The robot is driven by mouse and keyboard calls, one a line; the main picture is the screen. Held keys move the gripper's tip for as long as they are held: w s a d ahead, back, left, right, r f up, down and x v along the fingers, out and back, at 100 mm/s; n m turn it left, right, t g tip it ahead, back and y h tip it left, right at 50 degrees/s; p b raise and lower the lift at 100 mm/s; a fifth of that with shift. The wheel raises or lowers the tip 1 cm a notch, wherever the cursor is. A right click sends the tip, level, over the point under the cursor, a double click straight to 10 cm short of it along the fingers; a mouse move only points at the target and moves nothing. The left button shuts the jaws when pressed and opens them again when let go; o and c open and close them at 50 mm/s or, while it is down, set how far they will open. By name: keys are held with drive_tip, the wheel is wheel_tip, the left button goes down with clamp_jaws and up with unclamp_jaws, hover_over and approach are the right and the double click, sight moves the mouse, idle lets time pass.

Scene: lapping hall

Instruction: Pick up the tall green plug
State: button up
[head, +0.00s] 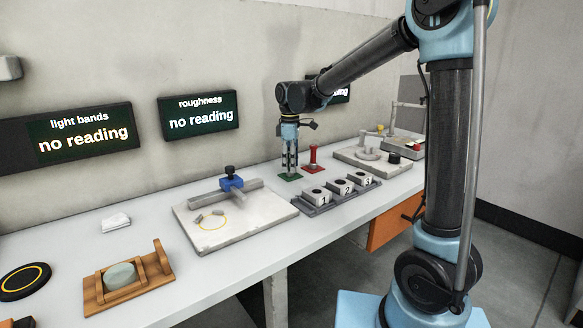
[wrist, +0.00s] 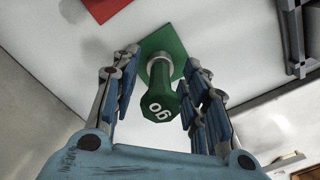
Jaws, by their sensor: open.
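The tall green plug (wrist: 158,102) stands upright in the wrist view, with a green octagonal top marked with white characters. A pale band rings it near its foot, by a green square (wrist: 177,51) on the white table. My gripper (wrist: 165,90) is open, with one finger on each side of the plug and gaps between fingers and plug. In the head view my gripper (head: 289,164) points down over the green square (head: 289,177), its fingers largely hiding the plug there.
A red plug (head: 313,158) on a red square stands just right of my gripper. A grey tray with several numbered blocks (head: 316,196) lies in front. A stone plate (head: 243,238) with a blue-knobbed bar is to the left, and another plate (head: 353,162) is behind right.

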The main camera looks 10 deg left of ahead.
drive_tip(key=shift+c, duration=0.6)
clamp_jaws()
